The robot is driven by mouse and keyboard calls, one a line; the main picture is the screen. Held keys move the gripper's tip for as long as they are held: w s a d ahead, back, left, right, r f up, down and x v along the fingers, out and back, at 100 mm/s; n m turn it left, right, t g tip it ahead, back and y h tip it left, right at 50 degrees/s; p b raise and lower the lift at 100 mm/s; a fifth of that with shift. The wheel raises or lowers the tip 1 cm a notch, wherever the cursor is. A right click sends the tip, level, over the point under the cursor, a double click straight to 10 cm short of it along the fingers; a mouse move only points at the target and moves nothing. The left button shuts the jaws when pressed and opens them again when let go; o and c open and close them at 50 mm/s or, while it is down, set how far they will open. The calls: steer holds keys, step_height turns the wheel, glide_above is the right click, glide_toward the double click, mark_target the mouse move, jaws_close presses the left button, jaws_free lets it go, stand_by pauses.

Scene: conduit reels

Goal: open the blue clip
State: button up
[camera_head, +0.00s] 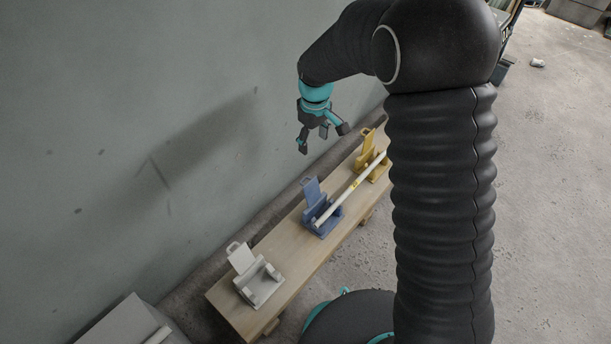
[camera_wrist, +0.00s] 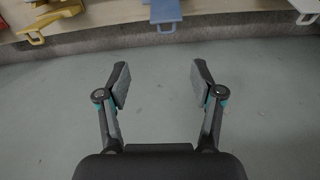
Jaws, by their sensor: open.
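The blue clip (camera_head: 321,210) stands on the wooden bench between the white and yellow clips. Its flap (camera_head: 312,190) is tilted up, away from its base, and a white conduit (camera_head: 352,188) runs from the blue clip to the yellow clip. In the wrist view the blue flap (camera_wrist: 166,12) shows at the top edge, with its loop handle hanging below it; its base is out of frame. My gripper (camera_head: 323,141) is open and empty, above and apart from the bench near the wall. Its two fingers (camera_wrist: 160,80) are spread in the wrist view.
The wooden bench (camera_head: 292,262) stands close to the grey wall (camera_head: 120,110). It also bears a white clip (camera_head: 257,278) at the near end and a yellow clip (camera_head: 367,150) farther along, both with raised flaps. A grey box (camera_head: 125,322) is at the lower left.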

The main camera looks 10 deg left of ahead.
mark_target(305, 180)
steer(key=shift+n, duration=0.5)
steer(key=f, duration=0.6)
steer(key=a+f+b, duration=0.1)
steer(key=f, duration=0.4)
steer(key=a+f, duration=0.1)
steer(key=f, duration=0.5)
steer(key=shift+w+a+f, duration=0.25)
steer(key=shift+f, duration=0.05)
jaws_close()
